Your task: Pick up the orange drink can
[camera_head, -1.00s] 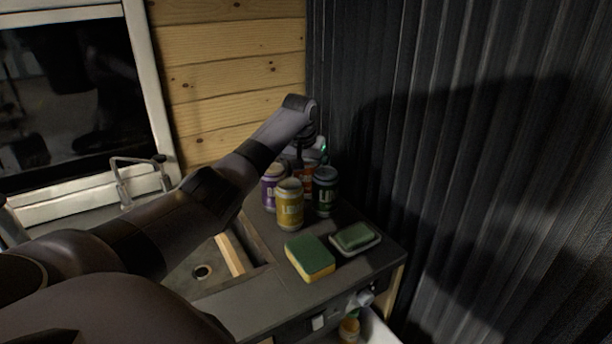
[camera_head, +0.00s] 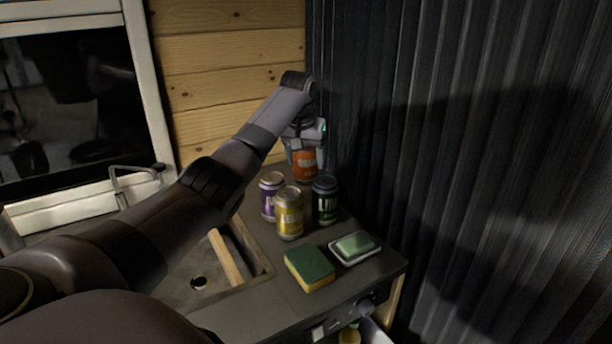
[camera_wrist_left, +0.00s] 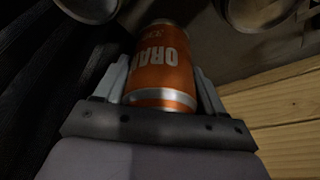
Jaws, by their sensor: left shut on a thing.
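The orange drink can (camera_head: 305,165) is held in my left gripper (camera_head: 305,150), above the back of the counter behind the other cans. In the left wrist view the orange can (camera_wrist_left: 162,70) sits between the two fingers of the left gripper (camera_wrist_left: 162,85), with its lettering showing. The fingers are shut on its sides. In the head view the gripper covers the can's upper part. My right gripper is not in view.
A purple can (camera_head: 270,196), a yellow can (camera_head: 289,214) and a dark green can (camera_head: 325,201) stand close together in front. A sponge (camera_head: 309,268) and a soap dish (camera_head: 343,258) lie nearer. A sink (camera_head: 200,265) is at left; a dark corrugated wall (camera_head: 450,150) is at right.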

